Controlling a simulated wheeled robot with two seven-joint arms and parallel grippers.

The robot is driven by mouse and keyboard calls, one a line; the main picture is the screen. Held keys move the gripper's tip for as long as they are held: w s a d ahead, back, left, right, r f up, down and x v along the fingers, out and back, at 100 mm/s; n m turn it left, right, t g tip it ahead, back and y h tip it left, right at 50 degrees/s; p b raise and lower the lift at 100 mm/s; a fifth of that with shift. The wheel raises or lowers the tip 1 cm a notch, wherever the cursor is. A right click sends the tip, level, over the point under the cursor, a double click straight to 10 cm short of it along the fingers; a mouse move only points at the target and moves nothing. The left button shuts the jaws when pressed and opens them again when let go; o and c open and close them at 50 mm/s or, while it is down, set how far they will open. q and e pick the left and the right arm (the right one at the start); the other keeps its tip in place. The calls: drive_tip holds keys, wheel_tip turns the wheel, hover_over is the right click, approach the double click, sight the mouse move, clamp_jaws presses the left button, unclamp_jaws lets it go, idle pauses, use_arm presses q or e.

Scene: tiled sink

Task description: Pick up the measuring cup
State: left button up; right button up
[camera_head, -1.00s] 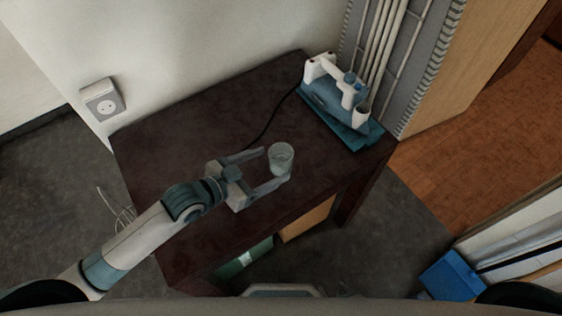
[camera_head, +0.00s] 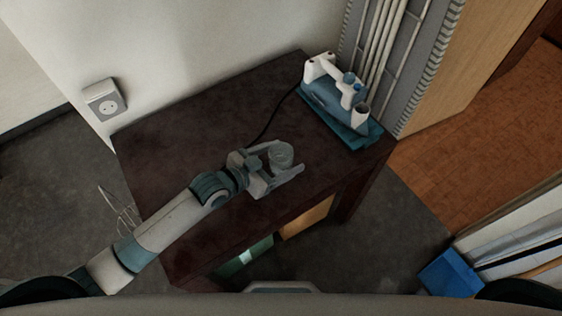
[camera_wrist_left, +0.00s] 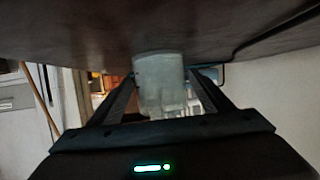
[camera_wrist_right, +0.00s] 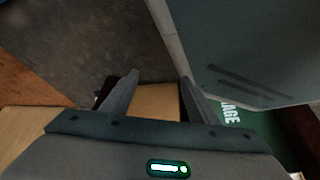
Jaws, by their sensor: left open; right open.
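The clear measuring cup (camera_head: 281,154) stands upright on the dark table (camera_head: 215,121) near its middle. My left gripper (camera_head: 287,158) is open, with one finger on either side of the cup. The cup also shows in the left wrist view (camera_wrist_left: 164,84), between the two open fingers (camera_wrist_left: 168,95) and close to the palm. I cannot tell whether a finger touches it. My right gripper (camera_wrist_right: 150,88) shows only in its own wrist view. It is open and has nothing between its fingers.
A blue and white iron (camera_head: 338,92) stands on a teal base at the table's back right, with a dark cord running across the tabletop. A wall socket (camera_head: 104,101) is at the left. A blue box (camera_head: 452,273) is on the floor at the right.

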sight(289, 154)
use_arm(q)
drive_tip(key=x, duration=0.3)
drive_tip(key=shift+w+d+f, duration=0.1)
drive_tip(key=shift+w+f, duration=0.05)
drive_tip(key=shift+w, duration=0.1)
use_arm(e)
drive_tip(key=shift+g, duration=0.5)
drive_tip(key=s, duration=0.1)
drive_tip(key=s+d, duration=0.1)
drive_tip(key=s+f, duration=0.1)
drive_tip(key=shift+s+d, duration=0.25)
drive_tip(key=shift+s, duration=0.15)
drive_tip(key=shift+w, duration=0.2)
use_arm(q)
drive_tip(key=shift+c, duration=0.2)
drive_tip(key=c, duration=1.2)
use_arm(e)
drive_tip(key=shift+w, duration=0.2)
